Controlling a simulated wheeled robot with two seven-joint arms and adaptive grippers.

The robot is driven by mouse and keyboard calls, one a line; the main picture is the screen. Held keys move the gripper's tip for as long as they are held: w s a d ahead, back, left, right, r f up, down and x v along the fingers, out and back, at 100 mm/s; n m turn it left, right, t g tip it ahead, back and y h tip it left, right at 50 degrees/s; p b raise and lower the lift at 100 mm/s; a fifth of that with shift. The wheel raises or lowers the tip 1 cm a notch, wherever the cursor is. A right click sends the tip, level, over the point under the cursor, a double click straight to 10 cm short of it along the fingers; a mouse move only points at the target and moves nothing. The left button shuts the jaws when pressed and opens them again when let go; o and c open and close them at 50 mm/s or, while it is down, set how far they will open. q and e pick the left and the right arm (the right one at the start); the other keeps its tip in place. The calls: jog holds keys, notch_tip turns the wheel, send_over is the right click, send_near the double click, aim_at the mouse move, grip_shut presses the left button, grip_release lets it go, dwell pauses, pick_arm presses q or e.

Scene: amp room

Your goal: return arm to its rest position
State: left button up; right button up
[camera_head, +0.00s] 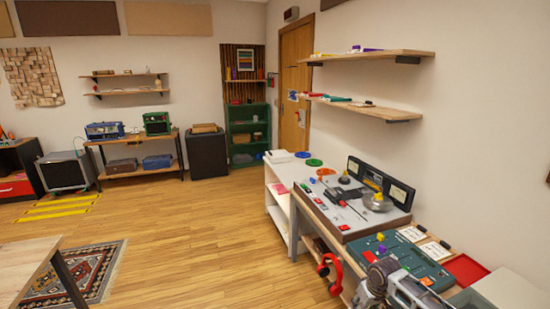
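A grey deck (352,222) with two dark-framed meters at its back sits on the bench along the right wall. A dark arm (337,190) lies across its top, beside a round silver part (377,201). At this size I cannot tell whether that arm is at its rest. A grey and black end of my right arm, with the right gripper (376,282), shows at the bottom right. It is in front of the bench, nearer than the deck and apart from its dark arm. Its fingers are too unclear to read. My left gripper is out of view.
A green control panel (413,258) and a red tray (466,268) lie right of the deck. Red headphones (330,274) hang at the bench's front edge. Wall shelves (368,55) are above.

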jog(key=s+d+f, duration=0.1)
jog(key=s+f, duration=0.5)
jog(key=f, duration=0.4)
jog(key=s+f+m, duration=0.1)
jog(key=s+f, duration=0.4)
jog(key=f, duration=0.5)
jog(key=s+d+f, duration=0.1)
jog(key=s+f, duration=0.5)
jog(key=f, duration=0.4)
jog(key=s+a+f, duration=0.2)
jog(key=s+f, duration=0.2)
jog(key=s, duration=0.8)
jog(key=s+a+f, duration=0.2)
jog(key=s+f, duration=0.3)
jog(key=s, duration=0.6)
jog(key=s+a+f+n, duration=0.1)
jog(key=s+f, duration=0.4)
jog(key=s, duration=0.7)
jog(key=shift+s+a+f+g+h, duration=0.25)
jog(key=shift+s+a+g+h, duration=0.15)
jog(key=shift+a, duration=0.35)
jog(key=shift+c, duration=0.2)
